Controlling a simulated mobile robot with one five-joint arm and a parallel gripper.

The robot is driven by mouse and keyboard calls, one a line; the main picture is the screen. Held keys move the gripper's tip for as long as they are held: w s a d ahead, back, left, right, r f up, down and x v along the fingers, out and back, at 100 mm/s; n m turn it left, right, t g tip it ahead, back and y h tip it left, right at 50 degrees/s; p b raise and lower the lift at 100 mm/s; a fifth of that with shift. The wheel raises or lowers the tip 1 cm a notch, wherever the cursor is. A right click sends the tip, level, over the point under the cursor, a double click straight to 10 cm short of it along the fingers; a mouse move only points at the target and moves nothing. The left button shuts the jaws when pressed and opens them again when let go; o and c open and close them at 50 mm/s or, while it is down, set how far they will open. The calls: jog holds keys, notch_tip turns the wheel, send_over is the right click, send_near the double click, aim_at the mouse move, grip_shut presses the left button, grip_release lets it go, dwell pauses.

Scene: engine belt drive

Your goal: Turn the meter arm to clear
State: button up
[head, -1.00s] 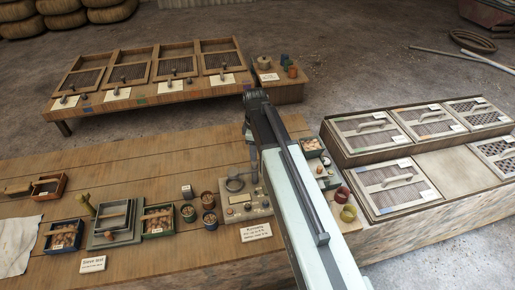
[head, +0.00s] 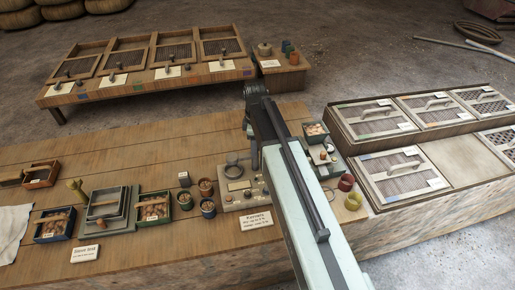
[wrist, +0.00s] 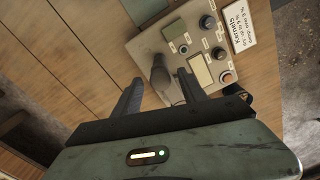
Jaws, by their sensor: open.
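The meter is a beige panel (head: 228,203) on the wooden bench, with a dark ring and small controls. In the wrist view the panel (wrist: 146,48) shows dark knobs, a pale display (wrist: 200,70) and a green window. A grey, rounded arm-like part (wrist: 160,74) stands out from the panel and looks like the meter arm. My gripper (wrist: 160,92) is open, with one finger on each side of this part. I cannot tell whether either finger touches it. In the head view my arm hides part of the panel, and the fingertips are hard to make out.
A card marked "Kernels" (head: 256,221) lies in front of the meter. Open bench (head: 140,150) lies behind and left.

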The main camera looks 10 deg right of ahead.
jog(key=shift+r, duration=0.1)
grip_shut()
dwell(1.2)
